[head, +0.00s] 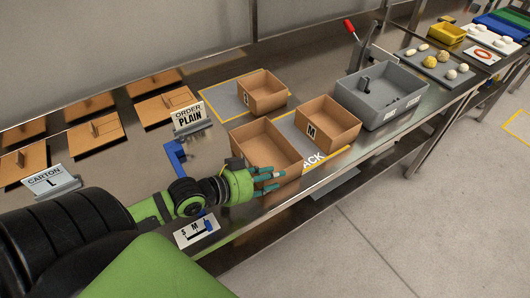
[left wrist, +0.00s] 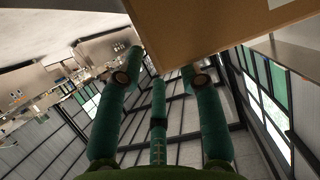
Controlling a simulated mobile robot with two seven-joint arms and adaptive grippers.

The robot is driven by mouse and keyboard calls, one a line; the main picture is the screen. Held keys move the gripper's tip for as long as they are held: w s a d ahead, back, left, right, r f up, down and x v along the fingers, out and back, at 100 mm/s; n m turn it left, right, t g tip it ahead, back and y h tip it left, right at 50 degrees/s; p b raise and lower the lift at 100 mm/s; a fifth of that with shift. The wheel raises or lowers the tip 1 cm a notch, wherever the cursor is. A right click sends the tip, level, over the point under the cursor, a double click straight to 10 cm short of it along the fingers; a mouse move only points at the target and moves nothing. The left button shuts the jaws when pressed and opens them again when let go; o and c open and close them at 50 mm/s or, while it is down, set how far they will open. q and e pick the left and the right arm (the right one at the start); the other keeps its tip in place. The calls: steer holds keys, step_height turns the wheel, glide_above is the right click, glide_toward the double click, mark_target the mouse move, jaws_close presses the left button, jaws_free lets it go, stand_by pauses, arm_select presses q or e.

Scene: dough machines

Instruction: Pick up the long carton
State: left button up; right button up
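The long carton (head: 265,136) is an open brown cardboard box on the steel bench, left of the carton marked M. My left gripper (head: 270,180) is at its near side, with the green fingers pointing right along the near wall. My right gripper is not in view.
The M carton (head: 325,122) and a smaller carton (head: 262,92) stand close by. A grey bin (head: 380,95) is further right. The bench's front edge is near the gripper.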

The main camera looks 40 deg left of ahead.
mark_target(295, 169)
arm_select(q)
steer(key=p+x, duration=0.1)
steer(key=x, duration=0.3)
steer(key=shift+w+a+r, duration=0.1)
steer(key=shift+w+a, duration=0.05)
steer(key=shift+w, duration=0.15)
steer(key=shift+w+f, duration=0.2)
steer(key=shift+w, duration=0.2)
jaws_close()
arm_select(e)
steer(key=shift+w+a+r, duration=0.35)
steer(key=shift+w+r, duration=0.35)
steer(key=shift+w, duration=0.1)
